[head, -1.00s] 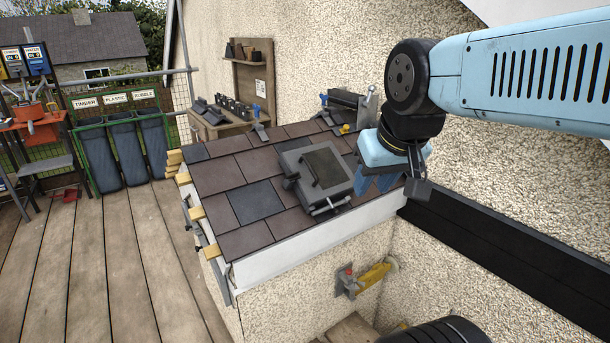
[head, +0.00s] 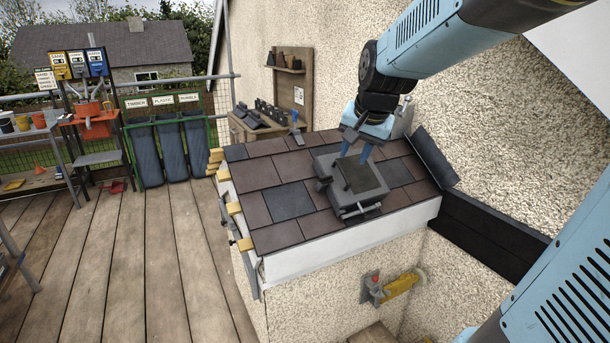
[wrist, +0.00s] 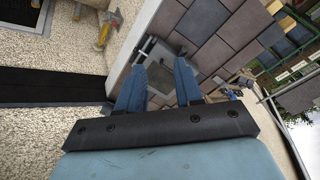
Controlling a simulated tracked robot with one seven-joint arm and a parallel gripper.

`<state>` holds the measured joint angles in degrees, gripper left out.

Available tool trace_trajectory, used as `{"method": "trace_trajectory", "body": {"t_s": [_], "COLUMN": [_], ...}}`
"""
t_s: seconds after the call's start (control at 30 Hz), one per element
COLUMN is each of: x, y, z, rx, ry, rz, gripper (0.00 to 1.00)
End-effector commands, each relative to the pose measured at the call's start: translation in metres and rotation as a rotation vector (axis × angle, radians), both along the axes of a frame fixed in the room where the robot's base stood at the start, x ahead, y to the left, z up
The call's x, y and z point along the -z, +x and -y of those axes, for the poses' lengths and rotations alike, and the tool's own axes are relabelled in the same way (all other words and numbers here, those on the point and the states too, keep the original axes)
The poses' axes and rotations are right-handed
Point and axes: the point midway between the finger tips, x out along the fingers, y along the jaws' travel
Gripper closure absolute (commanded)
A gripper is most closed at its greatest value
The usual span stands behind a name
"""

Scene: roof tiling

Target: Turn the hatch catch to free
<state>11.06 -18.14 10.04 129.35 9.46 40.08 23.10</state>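The hatch (head: 330,165) is a dark grey box with a darker panel in its lid, shut on the tiled roof. A small dark bar fitting, which looks like the catch (head: 362,211), is on its front edge. The catch is small and its turn cannot be made out. My gripper (head: 355,157) points down over the back part of the hatch, apart from the catch; contact with the lid cannot be told. In the wrist view its two blue fingers (wrist: 166,68) are apart with nothing between them, and the hatch (wrist: 172,72) shows beyond and between them.
Brown and grey roof tiles (head: 270,215) surround the hatch. A rendered wall (head: 470,130) rises behind and to the right. A yellow-handled tool (head: 402,284) hangs on the wall below the eave. Black flashing (head: 490,225) runs right of the roof. The plank deck (head: 130,260) at left is mostly clear.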

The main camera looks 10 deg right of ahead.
Motion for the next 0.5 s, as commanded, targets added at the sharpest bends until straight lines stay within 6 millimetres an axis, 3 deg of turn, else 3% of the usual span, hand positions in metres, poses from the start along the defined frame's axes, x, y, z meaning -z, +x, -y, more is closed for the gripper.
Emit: {"method": "trace_trajectory", "body": {"t_s": [0.2, 0.5], "x": [0.021, 0.062], "y": [0.078, 0.174], "z": [0.009, 0.029], "rx": [0.186, 0.446], "ry": [0.145, 0.363], "rz": [-0.008, -0.017], "gripper": [0.65, 0.65]}}
